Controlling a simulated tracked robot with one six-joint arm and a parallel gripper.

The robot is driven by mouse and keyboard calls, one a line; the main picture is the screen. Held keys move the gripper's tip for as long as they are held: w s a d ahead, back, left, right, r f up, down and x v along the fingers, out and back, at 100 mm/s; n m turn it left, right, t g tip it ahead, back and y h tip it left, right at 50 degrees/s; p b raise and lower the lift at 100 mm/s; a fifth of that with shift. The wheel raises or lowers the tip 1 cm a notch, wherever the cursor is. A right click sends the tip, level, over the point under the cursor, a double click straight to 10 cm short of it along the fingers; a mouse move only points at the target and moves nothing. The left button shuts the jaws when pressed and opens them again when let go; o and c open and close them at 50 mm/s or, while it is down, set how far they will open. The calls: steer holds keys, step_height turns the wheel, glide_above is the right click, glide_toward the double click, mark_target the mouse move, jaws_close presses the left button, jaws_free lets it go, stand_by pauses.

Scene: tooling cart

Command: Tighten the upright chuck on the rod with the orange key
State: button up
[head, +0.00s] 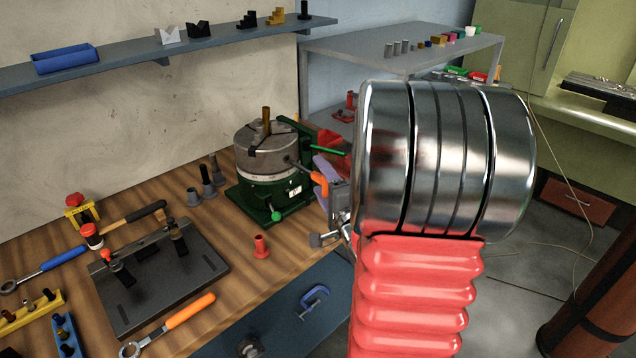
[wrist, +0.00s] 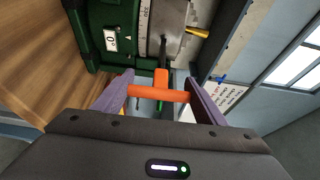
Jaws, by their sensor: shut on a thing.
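The grey chuck (head: 268,152) stands upright on a green base (head: 270,198) on the wooden bench. A brass rod (head: 266,118) rises from its top between the jaws. My gripper (wrist: 158,90) is shut on the orange key's crossbar (wrist: 150,93), held between its purple fingers. In the head view the orange key (head: 320,183) is at the chuck's right side. Its dark shaft points at the chuck's side and its tip appears to reach it; I cannot tell how deep it sits. The chuck's side (wrist: 165,25) and the rod (wrist: 198,32) also show in the wrist view.
A green-handled lever (head: 328,151) sticks out right of the chuck. A dark fixture plate (head: 155,285) and tools lie at the left. My arm hides the right side.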

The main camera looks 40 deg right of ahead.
steer(key=shift+w, duration=0.55)
stand_by(0.9)
steer(key=shift+w, duration=0.6)
steer(key=shift+r+m, duration=0.1)
steer(key=shift+m, duration=0.3)
stand_by(0.5)
steer(key=shift+m+g+y, duration=0.4)
steer(key=shift+m+g, duration=0.2)
steer(key=shift+m, duration=0.6)
steer(key=shift+m+g+y, duration=0.35)
steer(key=shift+m+y, duration=0.25)
steer(key=shift+m, duration=0.6)
steer(key=shift+m+g+y, duration=0.35)
steer(key=shift+m+y, duration=0.25)
steer(key=shift+m, duration=0.6)
steer(key=shift+m+g+y, duration=0.3)
steer(key=shift+m+y, duration=0.5)
steer(key=shift+m, duration=0.6)
steer(key=shift+m+y, duration=1)
steer(key=shift+m, duration=0.4)
steer(key=shift+s, duration=0.1)
